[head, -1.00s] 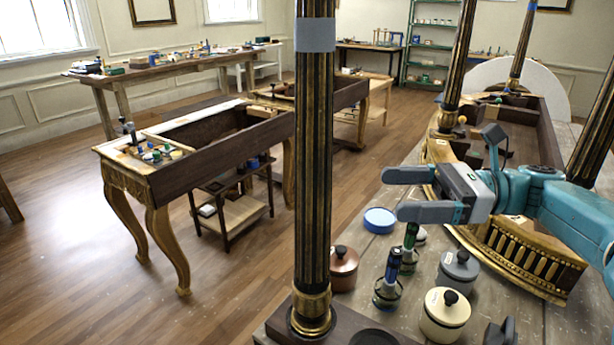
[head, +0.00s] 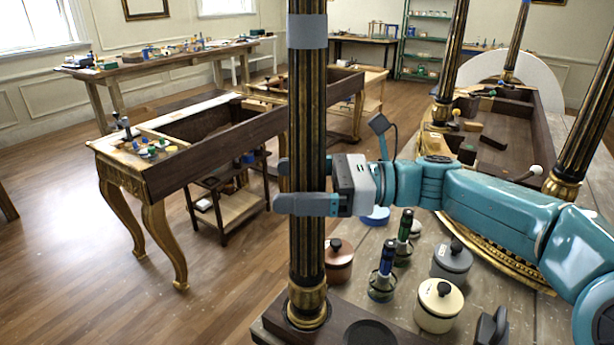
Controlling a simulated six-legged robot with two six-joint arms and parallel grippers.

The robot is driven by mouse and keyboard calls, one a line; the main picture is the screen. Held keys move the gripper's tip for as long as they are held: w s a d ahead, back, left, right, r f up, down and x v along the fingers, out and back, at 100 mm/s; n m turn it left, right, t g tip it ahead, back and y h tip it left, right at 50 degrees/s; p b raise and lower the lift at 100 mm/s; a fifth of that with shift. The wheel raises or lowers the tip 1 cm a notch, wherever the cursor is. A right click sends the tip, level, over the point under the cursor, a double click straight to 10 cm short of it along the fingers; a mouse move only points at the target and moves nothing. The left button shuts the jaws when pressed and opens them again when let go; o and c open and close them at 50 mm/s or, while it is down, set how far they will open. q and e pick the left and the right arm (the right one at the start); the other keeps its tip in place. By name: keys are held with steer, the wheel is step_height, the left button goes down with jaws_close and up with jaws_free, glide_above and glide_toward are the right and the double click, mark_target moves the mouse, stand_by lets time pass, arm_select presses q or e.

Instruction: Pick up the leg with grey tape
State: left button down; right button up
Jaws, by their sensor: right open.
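The leg with grey tape (head: 307,110) stands upright, black fluted with gilt, its grey tape band (head: 307,31) near the top of the head view. Its gilt foot (head: 307,305) is on a dark wooden base. My right gripper (head: 279,185) reaches in from the right at the leg's middle, well below the tape. One finger crosses in front of the leg and the other passes behind it, partly hidden. The jaws are open around the leg; contact is unclear. My left gripper is not in view.
A copper pot (head: 338,262), a cream pot (head: 438,305), a grey pot (head: 452,262) and brushes in holders (head: 384,270) stand right of the leg. Other similar legs (head: 584,110) rise from the console frame (head: 500,135). Open floor lies left.

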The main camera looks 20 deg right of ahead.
mark_target(290, 30)
steer(key=shift+w+a, duration=0.1)
steer(key=shift+a, duration=0.1)
steer(key=c, duration=1)
steer(key=shift+r, duration=0.1)
steer(key=shift+c, duration=0.8)
steer(key=shift+r, duration=0.1)
step_height(290, 30, up, 20)
steer(key=p, duration=0.5)
steer(key=shift+p, duration=0.4)
